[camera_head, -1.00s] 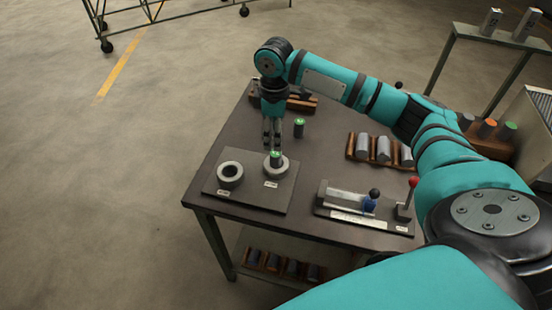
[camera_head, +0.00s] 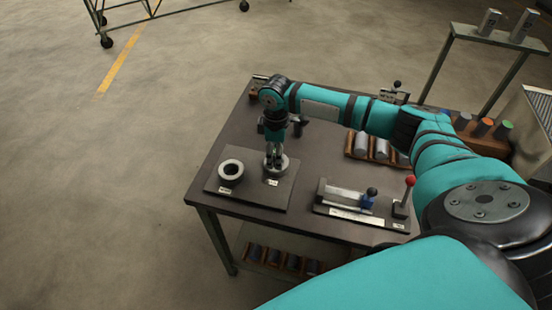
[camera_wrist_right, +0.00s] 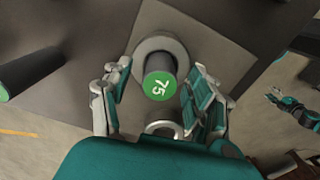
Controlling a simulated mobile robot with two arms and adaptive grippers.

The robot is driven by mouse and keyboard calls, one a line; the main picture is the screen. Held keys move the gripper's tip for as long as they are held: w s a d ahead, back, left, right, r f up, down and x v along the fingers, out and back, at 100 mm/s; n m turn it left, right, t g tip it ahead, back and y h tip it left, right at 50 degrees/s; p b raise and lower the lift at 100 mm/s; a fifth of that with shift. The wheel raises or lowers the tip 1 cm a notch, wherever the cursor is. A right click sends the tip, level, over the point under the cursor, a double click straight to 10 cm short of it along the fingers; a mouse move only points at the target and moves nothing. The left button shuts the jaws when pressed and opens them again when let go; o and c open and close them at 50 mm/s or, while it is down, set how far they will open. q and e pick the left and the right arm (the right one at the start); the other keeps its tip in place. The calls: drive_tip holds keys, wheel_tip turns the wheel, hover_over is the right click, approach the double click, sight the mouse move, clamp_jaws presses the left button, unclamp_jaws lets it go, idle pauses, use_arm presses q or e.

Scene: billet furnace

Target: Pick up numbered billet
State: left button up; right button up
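The billet (camera_wrist_right: 160,84) with a green top marked 75 stands upright in a pale ring holder (camera_wrist_right: 172,44). My right gripper (camera_wrist_right: 157,95) is open, with a finger on each side of this billet and visible gaps between. In the head view my right gripper (camera_head: 273,163) points down at the right-hand ring holder (camera_head: 284,170) and hides most of the billet. Another dark billet (camera_head: 298,128) stands behind, partly covered by my arm; in the wrist view a green edge shows on it (camera_wrist_right: 30,72). A teal gripper, seemingly my left (camera_wrist_right: 292,107), is small at the wrist view's right edge.
An empty ring holder (camera_head: 230,171) is left on the same plate (camera_head: 252,196). A fixture with a red-knobbed lever (camera_head: 408,186) stands right on the table (camera_head: 232,142). Open floor lies left.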

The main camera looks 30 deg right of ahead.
clamp_jaws()
drive_tip(key=shift+r, duration=0.1)
idle(0.4)
drive_tip(key=shift+w+r+b, duration=0.1)
drive_tip(key=shift+r+b, duration=0.2)
drive_tip(key=shift+r, duration=0.2)
wheel_tip(320, 180, up, 2)
drive_tip(key=shift+r+b, duration=0.15)
drive_tip(key=shift+b, duration=0.3)
drive_tip(key=s+a+r, duration=0.2)
drive_tip(key=s+a, duration=0.2)
drive_tip(key=s, duration=0.3)
drive_tip(key=s+a+r, duration=0.1)
drive_tip(key=s+a, duration=0.3)
drive_tip(key=s, duration=0.2)
drive_tip(key=shift+s+a+r+p, duration=0.15)
drive_tip(key=shift+s+r+p, duration=0.15)
drive_tip(key=shift+s+r, duration=0.1)
